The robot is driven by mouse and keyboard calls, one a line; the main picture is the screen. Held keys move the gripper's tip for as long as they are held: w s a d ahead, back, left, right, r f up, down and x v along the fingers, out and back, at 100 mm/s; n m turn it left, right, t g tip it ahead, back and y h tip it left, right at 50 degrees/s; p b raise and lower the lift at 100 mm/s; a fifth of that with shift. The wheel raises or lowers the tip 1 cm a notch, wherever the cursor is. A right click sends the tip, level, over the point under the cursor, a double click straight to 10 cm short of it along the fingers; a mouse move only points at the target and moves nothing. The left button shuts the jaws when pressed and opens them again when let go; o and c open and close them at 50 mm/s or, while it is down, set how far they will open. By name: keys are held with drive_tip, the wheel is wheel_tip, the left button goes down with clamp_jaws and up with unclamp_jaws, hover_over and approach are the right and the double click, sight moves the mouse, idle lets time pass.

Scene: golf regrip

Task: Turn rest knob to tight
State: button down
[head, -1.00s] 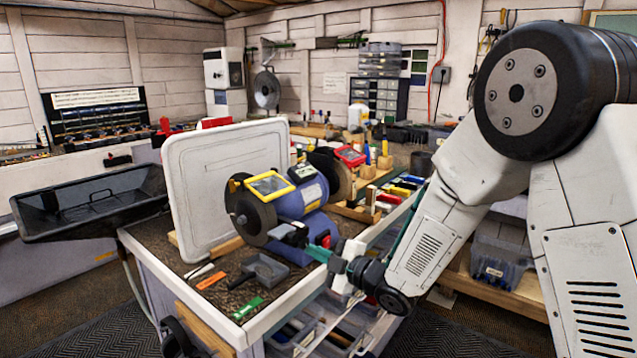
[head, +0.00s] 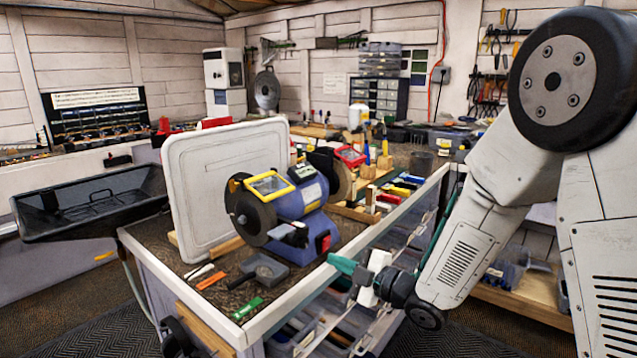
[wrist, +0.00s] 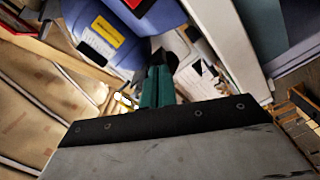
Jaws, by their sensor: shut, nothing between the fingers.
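The blue bench grinder (head: 300,202) stands on the workbench, with a grey tool rest (head: 286,233) in front of its near wheel (head: 250,212). I cannot clearly make out the rest knob in either view. My gripper (head: 340,262) has teal fingers, pressed together and empty. It is over the front edge of the bench, to the right of the tool rest and apart from it. In the wrist view my gripper (wrist: 160,65) points towards the grinder, whose blue body with a yellow label (wrist: 103,33) fills the upper left.
A white upright panel (head: 215,185) stands behind the grinder. A dark grey scoop-like tray (head: 265,270), an orange strip (head: 212,280) and a green strip (head: 247,308) lie on the near bench top. Clear bins (head: 335,310) hang below the bench's front edge.

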drive_tip(key=w+a+r, duration=0.1)
drive_tip(key=w+a, duration=0.3)
drive_tip(key=shift+w+r, duration=0.25)
drive_tip(key=shift+r, duration=0.15)
idle(0.4)
drive_tip(key=shift+s+a+r, duration=0.1)
drive_tip(key=shift+s+a, duration=0.1)
drive_tip(key=shift+a, duration=0.05)
idle(0.5)
drive_tip(key=shift+s+a+f, duration=0.2)
drive_tip(key=shift+s+f, duration=0.05)
drive_tip(key=shift+f, duration=0.25)
idle(0.5)
drive_tip(key=v, duration=0.6)
drive_tip(key=shift+w+d+f, duration=0.2)
drive_tip(key=shift+w+f, duration=0.05)
idle(0.4)
